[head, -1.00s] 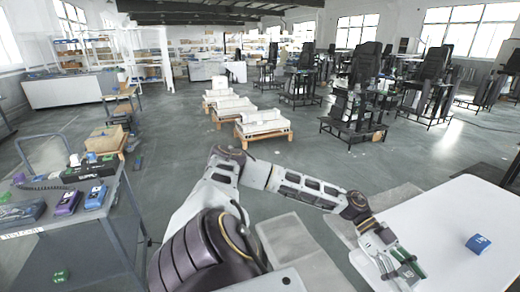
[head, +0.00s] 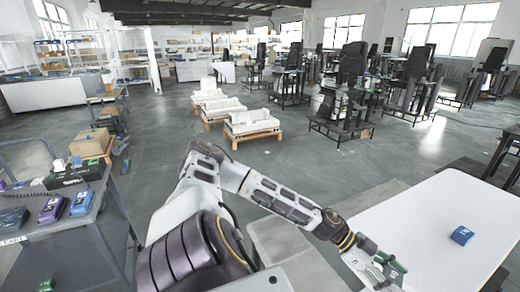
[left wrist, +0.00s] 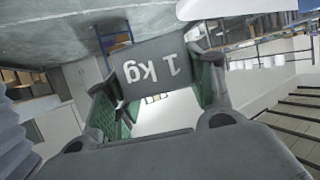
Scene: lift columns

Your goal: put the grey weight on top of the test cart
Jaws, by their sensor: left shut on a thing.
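The grey weight (left wrist: 152,68), marked "1 kg", sits between the green-padded fingers of my left gripper (left wrist: 158,88) in the left wrist view. In the head view my left gripper (head: 388,270) is shut on it at the lower right, by the left edge of a white table; the weight itself is hard to make out there. The test cart (head: 70,262) is grey and stands at the far left, well away from the gripper. Its front label is partly cut off. My right gripper is not in view.
The cart top carries a purple device (head: 52,208), a blue device (head: 82,203), a dark device (head: 12,220) and a black box (head: 72,178). A blue block (head: 462,235) lies on the white table (head: 430,210). Open floor (head: 150,190) lies beyond the cart.

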